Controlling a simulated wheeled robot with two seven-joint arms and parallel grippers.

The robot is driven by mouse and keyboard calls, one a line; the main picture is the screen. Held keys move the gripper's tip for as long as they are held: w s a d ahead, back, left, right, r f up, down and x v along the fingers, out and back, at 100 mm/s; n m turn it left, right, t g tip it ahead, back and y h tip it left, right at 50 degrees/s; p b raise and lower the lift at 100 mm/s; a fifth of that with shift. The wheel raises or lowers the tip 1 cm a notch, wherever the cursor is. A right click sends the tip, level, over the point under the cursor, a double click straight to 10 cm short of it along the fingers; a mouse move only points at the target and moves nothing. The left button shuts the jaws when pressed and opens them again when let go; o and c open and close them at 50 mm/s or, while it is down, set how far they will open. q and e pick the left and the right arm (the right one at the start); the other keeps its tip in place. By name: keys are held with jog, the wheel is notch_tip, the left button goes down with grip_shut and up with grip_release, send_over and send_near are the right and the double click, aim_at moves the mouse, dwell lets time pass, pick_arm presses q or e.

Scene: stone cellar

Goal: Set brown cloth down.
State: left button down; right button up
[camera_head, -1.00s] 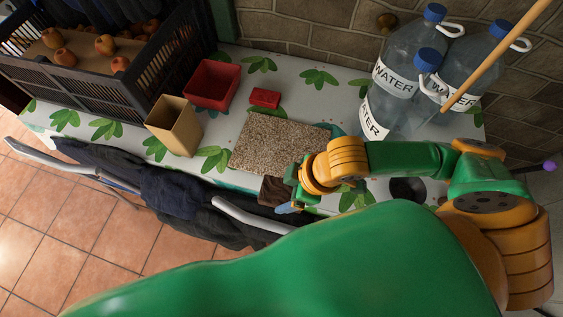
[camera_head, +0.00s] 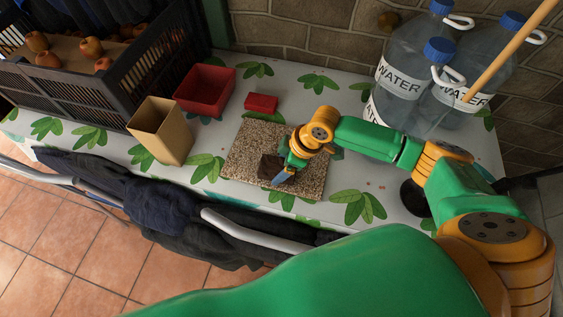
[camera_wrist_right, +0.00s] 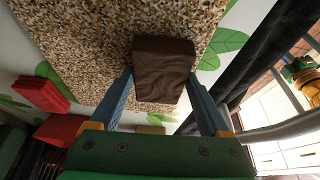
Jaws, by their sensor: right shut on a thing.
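The brown cloth (camera_wrist_right: 162,72), a dark folded square, is between the two blue fingers of my right gripper (camera_wrist_right: 160,95) in the right wrist view. The gripper is shut on it. In the head view the cloth (camera_head: 269,167) is over the speckled granular mat (camera_head: 237,163), near its middle, with my right gripper (camera_head: 281,175) beside it. I cannot tell whether the cloth touches the mat. The mat also fills much of the right wrist view (camera_wrist_right: 85,40). My left gripper is not in view.
On the leaf-patterned table, a red box (camera_head: 261,103), a red tray (camera_head: 205,90) and a tan container (camera_head: 160,130) stand near the mat. Water bottles (camera_head: 405,75) are at the back right, a dark crate (camera_head: 120,85) at the left. Dark clothing (camera_head: 160,205) hangs along the front edge.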

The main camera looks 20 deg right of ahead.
jog(key=shift+s, duration=0.1)
jog(key=o, duration=1)
jog(key=shift+f, duration=0.15)
jog(key=shift+f+b, duration=0.25)
jog(key=shift+b, duration=0.55)
jog(key=v, duration=0.7)
jog(key=shift+w+d+f, duration=0.1)
jog(key=shift+w+d, duration=0.05)
jog(key=shift+w, duration=0.05)
jog(key=shift+s+d+r, duration=0.1)
jog(key=shift+r, duration=0.2)
